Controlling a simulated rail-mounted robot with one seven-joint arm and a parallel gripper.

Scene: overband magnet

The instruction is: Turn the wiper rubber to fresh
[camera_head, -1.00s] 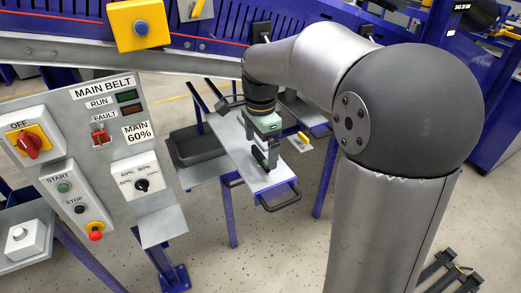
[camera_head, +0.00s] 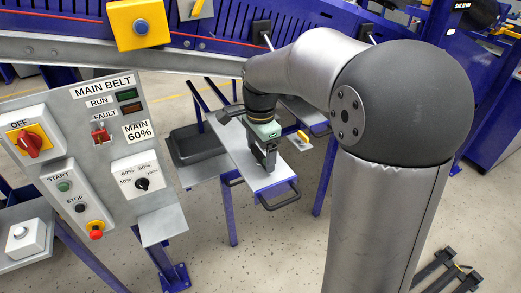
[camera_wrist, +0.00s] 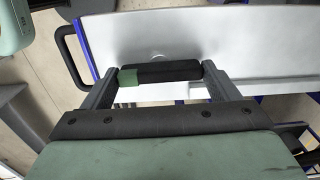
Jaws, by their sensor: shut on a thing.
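The wiper rubber (camera_wrist: 170,72) shows in the wrist view as a short black block with a green part at its left end. My gripper (camera_wrist: 160,76) is shut on it, with one finger at each end. In the head view, my gripper (camera_head: 267,167) points down over the near end of a silver tray-like table (camera_head: 235,145), and the rubber is mostly hidden by the fingers. I cannot tell whether the rubber touches the table.
The table has a dark loop handle (camera_head: 283,200) at its near end. A smaller shelf with a yellow-handled thing (camera_head: 303,136) is at right. A dark bin (camera_head: 195,145) is behind left. A MAIN BELT control panel (camera_head: 108,150) stands at left.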

